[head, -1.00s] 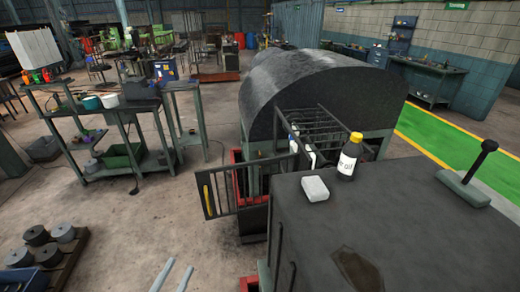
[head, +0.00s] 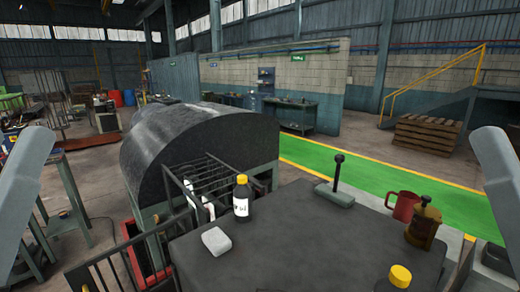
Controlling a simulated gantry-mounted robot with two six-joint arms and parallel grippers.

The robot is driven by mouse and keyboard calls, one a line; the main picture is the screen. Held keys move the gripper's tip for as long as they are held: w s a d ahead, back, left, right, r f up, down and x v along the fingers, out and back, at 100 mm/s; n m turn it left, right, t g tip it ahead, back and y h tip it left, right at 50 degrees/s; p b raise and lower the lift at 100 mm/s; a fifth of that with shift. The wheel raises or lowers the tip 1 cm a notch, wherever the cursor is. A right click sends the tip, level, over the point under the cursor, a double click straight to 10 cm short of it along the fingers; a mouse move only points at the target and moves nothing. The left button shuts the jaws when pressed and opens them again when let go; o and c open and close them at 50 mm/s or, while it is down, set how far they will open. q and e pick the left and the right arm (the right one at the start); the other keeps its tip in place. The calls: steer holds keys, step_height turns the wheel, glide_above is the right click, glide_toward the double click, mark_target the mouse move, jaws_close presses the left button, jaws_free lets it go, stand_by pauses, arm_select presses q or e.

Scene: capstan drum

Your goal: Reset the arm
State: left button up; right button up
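Grey arm links of mine show at the left and right edges of the head view. Neither gripper is in the frame, so I cannot see what they hold. A dark table or cabinet top (head: 290,250) lies in front of me. On it stand a dark bottle with a yellow cap (head: 242,200), a pale grey block (head: 216,241) and a black-knobbed lever on a grey base (head: 335,190). The large dark drum-shaped cover (head: 190,145) stands behind it to the left.
A red mug (head: 403,206), a brownish lidded pot (head: 424,224) and a yellow-capped item (head: 399,277) are at the right of the top. A dark railing (head: 125,262) is at the lower left. A green walkway (head: 440,200) runs behind. The middle of the top is clear.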

step_height(320, 180, up, 18)
steer(key=p, duration=1.7)
